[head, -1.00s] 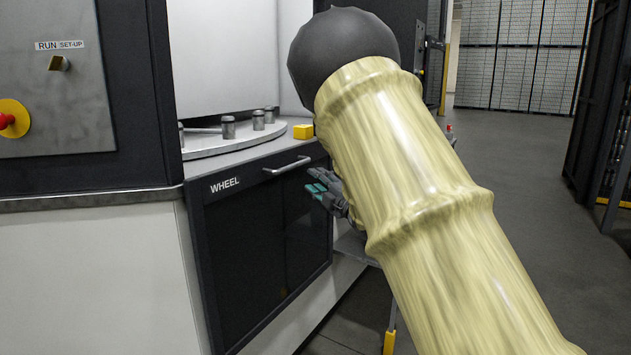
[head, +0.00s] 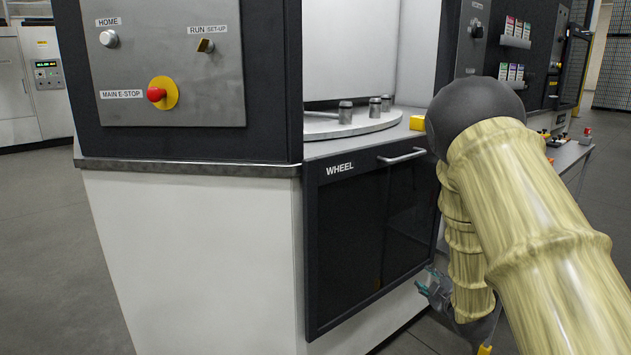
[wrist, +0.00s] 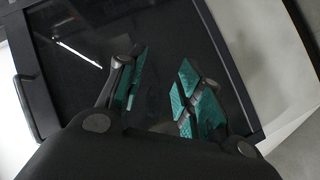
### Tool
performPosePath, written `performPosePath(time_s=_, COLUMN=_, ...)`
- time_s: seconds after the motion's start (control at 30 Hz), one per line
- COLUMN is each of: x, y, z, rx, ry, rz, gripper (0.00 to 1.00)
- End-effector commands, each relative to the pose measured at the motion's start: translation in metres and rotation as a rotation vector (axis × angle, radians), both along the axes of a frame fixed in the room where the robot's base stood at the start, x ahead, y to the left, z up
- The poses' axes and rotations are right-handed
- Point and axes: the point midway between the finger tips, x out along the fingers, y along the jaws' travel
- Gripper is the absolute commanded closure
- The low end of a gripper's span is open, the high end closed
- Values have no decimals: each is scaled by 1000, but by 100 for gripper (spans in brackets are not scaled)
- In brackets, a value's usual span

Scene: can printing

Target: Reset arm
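My gripper (wrist: 160,95) shows in the wrist view with its two teal-padded fingers apart and nothing between them. It is open and empty. In the head view my gripper (head: 432,288) hangs low, beside the lower right part of the dark cabinet door marked WHEEL (head: 365,235). My arm in its pale yellow sleeve fills the right side and hides part of the gripper. In the wrist view the dark door (wrist: 190,35) lies behind the fingers. I cannot tell the exact gap between the fingers and the door.
The door handle (head: 402,156) juts out above the gripper. A control panel (head: 170,60) with a red emergency stop (head: 157,94) is at the upper left. Open floor (head: 40,240) lies at the left.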

Motion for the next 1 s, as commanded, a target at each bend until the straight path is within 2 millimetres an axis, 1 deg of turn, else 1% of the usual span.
performPosePath(time_s=0.03, x=-17, y=1, z=-29, rx=38, ry=56, rz=-26, gripper=65)
performPosePath(time_s=0.07, x=-26, y=3, z=-43, rx=62, ry=88, rz=-44, gripper=65)
performPosePath(time_s=0.1, x=-38, y=4, z=-62, rx=91, ry=129, rz=-65, gripper=65)
performPosePath(time_s=0.17, x=-59, y=7, z=-90, rx=135, ry=191, rz=-100, gripper=65)
performPosePath(time_s=0.2, x=-74, y=9, z=-108, rx=164, ry=234, rz=-125, gripper=65)
performPosePath(time_s=0.27, x=-96, y=13, z=-134, rx=205, ry=295, rz=-161, gripper=65)
performPosePath(time_s=0.3, x=-113, y=15, z=-151, rx=233, ry=339, rz=-188, gripper=65)
performPosePath(time_s=0.37, x=-137, y=19, z=-175, rx=272, ry=400, rz=-229, gripper=65)
performPosePath(time_s=0.4, x=-155, y=22, z=-190, rx=297, ry=442, rz=-257, gripper=65)
performPosePath(time_s=0.47, x=-182, y=27, z=-211, rx=335, ry=505, rz=-301, gripper=65)
performPosePath(time_s=0.5, x=-200, y=30, z=-224, rx=358, ry=546, rz=-330, gripper=65)
performPosePath(time_s=0.57, x=-229, y=36, z=-244, rx=392, ry=610, rz=-376, gripper=65)
performPosePath(time_s=0.6, x=-248, y=39, z=-255, rx=414, ry=650, rz=-409, gripper=65)
performPosePath(time_s=0.67, x=-278, y=46, z=-271, rx=447, ry=713, rz=-457, gripper=65)
performPosePath(time_s=0.7, x=-299, y=49, z=-281, rx=466, ry=756, rz=-491, gripper=65)
performPosePath(time_s=0.77, x=-331, y=56, z=-294, rx=495, ry=817, rz=-544, gripper=65)
performPosePath(time_s=0.8, x=-352, y=60, z=-301, rx=512, ry=859, rz=-579, gripper=65)
performPosePath(time_s=0.87, x=-382, y=66, z=-311, rx=534, ry=916, rz=-631, gripper=65)
performPosePath(time_s=0.9, x=-401, y=71, z=-315, rx=548, ry=952, rz=-664, gripper=65)
performPosePath(time_s=1.0, x=-442, y=79, z=-323, rx=573, ry=1027, rz=-739, gripper=65)
